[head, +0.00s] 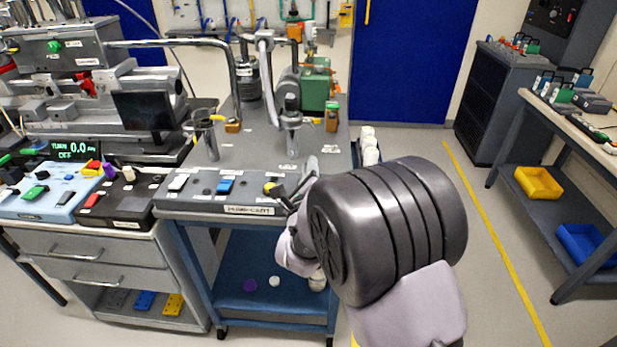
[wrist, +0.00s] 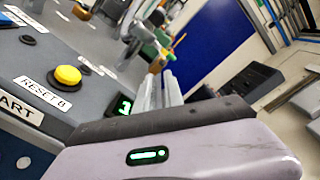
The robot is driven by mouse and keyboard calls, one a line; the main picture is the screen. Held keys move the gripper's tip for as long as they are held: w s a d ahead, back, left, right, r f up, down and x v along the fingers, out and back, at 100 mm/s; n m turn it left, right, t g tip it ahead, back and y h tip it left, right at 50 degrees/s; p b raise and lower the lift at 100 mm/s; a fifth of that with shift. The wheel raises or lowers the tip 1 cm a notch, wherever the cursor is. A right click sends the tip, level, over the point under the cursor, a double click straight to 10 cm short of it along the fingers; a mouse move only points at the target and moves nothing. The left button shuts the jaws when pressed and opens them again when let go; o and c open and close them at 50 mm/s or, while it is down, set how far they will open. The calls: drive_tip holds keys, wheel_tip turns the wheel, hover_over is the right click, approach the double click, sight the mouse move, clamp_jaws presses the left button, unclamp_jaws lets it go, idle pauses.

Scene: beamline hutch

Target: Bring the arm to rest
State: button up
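My arm reaches in from the lower right of the head view, with a large dark ribbed joint in front. My gripper (head: 306,172) is beside the right end of the control panel (head: 217,207) on the blue cart, partly hidden by my own arm. In the wrist view the fingers of my gripper (wrist: 162,90) stand close together in the middle, with nothing visible held between them. A yellow button (head: 270,187) on the panel is just left of the gripper; the same button shows in the wrist view (wrist: 68,75), beside a RESET label.
The blue cart's top (head: 255,150) carries a glass-like cylinder (head: 207,137), metal posts and a green box (head: 316,84). White bottles (head: 369,148) stand by its right edge. Open floor lies between.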

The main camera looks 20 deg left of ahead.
drive_tip(key=shift+w, duration=0.15)
drive_tip(key=s+d+r+n+g+h, duration=0.1)
drive_tip(key=s+d+r+n+g, duration=0.3)
drive_tip(key=d, duration=0.4)
drive_tip(key=s+d+r+n+g, duration=0.1)
drive_tip(key=s+d+r+n, duration=0.3)
drive_tip(key=d, duration=0.5)
drive_tip(key=s+d+f+n+g, duration=0.1)
drive_tip(key=s+d+n+g, duration=0.2)
drive_tip(key=s, duration=1)
drive_tip(key=s+d+f+n+g+h, duration=0.1)
drive_tip(key=s+d+n, duration=0.6)
drive_tip(key=s, duration=0.7)
drive_tip(key=d+f+g, duration=0.1)
drive_tip(key=g, duration=0.1)
drive_tip(key=shift+d+f+g, duration=0.15)
drive_tip(key=shift+d+g, duration=0.1)
drive_tip(key=shift+g, duration=0.15)
